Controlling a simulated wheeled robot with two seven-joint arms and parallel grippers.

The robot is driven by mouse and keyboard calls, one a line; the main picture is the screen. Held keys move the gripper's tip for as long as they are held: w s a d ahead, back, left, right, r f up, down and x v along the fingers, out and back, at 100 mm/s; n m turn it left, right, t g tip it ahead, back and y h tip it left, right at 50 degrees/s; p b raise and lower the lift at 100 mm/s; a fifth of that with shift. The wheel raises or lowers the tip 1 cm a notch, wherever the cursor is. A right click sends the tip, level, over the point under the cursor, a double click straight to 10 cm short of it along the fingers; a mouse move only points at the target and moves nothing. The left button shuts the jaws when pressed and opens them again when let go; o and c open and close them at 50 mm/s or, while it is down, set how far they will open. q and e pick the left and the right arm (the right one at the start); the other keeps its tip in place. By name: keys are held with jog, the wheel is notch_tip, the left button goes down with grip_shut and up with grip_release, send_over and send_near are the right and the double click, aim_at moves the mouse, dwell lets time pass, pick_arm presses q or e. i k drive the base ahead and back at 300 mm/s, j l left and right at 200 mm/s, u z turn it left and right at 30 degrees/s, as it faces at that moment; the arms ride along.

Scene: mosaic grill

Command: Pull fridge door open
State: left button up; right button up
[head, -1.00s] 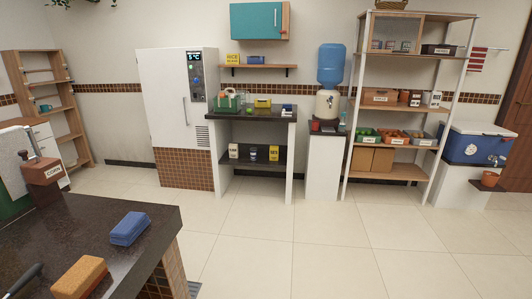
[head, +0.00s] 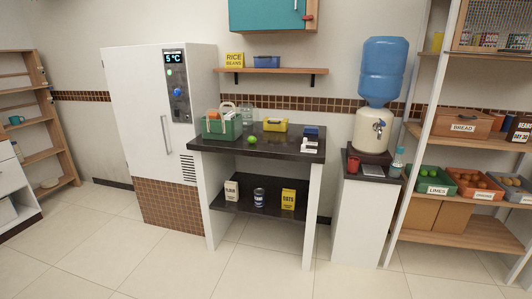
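The fridge (head: 140,117) is a tall white cabinet standing against the wall at the left of the head view. Its door looks shut. A vertical metal handle (head: 182,153) is on the door's right part. A dark panel (head: 175,85) with a display reading 5 °C and knobs is at the upper right of its front. The lower part of the front is brown tile. Neither of my grippers is in view.
A dark-topped table (head: 270,147) with a green basket and small items stands right of the fridge. A water dispenser (head: 384,85) on a white stand and a stocked shelf rack (head: 466,235) are farther right. The tiled floor (head: 150,265) in front is clear.

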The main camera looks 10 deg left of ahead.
aim_at(135, 75)
jog(key=i+j+u, duration=0.15)
jog(key=i+u, duration=0.2)
jog(key=i, duration=0.15)
jog(key=i+u, duration=0.35)
jog(key=i, duration=0.15)
jog(key=i+l+u, duration=0.1)
jog(key=i+u, duration=0.3)
jog(key=i, duration=0.15)
